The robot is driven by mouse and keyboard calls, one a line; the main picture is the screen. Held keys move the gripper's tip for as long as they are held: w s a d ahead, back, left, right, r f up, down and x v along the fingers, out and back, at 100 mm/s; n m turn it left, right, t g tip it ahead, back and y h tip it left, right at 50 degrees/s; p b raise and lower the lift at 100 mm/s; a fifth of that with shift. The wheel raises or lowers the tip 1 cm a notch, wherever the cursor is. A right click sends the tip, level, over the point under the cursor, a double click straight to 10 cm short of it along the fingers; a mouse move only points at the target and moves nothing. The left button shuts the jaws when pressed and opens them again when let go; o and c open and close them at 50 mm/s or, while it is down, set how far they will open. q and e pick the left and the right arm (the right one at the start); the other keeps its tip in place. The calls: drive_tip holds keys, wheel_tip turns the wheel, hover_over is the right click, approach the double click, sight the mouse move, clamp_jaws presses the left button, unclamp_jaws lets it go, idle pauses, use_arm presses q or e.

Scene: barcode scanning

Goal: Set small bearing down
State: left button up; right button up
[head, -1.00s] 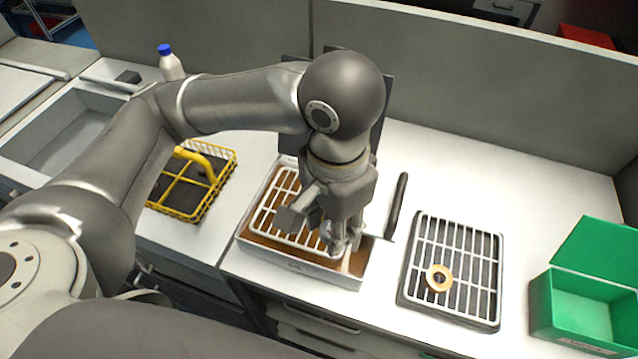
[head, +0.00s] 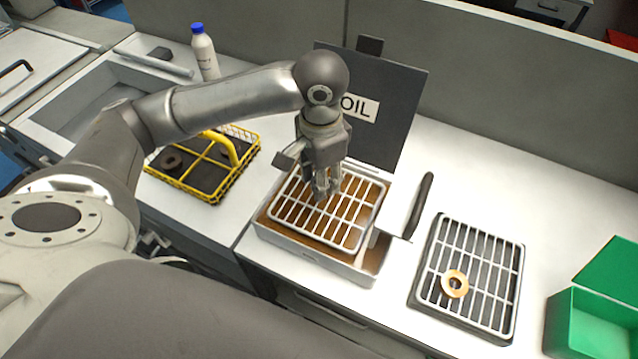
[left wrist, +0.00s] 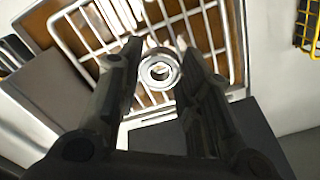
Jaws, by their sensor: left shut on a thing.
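My left gripper (head: 322,192) points down over the rack (head: 352,238) of the oil tray. In the left wrist view, a small silver bearing (left wrist: 160,71) sits between its fingertips, with the white wire rack (left wrist: 100,30) behind it. The gripper is shut on this bearing. I cannot tell whether the bearing touches the rack. In the head view the fingers mostly hide it. A brass-coloured ring (head: 455,284) lies on the right-hand wire rack (head: 512,258). My right gripper is out of view.
A dark panel marked OIL (head: 400,100) stands behind the tray. A green box (head: 560,325) is at the right. Counter space behind the right rack is clear.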

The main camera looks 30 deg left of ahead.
use_arm(q)
drive_tip(key=f, duration=0.3)
drive_tip(key=shift+w+a+f+p, duration=0.15)
drive_tip(key=shift+a+f+p, duration=0.15)
drive_tip(key=shift+p, duration=0.1)
drive_tip(key=shift+f, duration=0.1)
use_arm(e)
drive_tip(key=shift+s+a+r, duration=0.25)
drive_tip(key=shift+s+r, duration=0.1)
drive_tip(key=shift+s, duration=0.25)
use_arm(q)
drive_tip(key=shift+f, duration=0.1)
drive_tip(key=o, duration=1)
drive_tip(key=shift+o, duration=0.2)
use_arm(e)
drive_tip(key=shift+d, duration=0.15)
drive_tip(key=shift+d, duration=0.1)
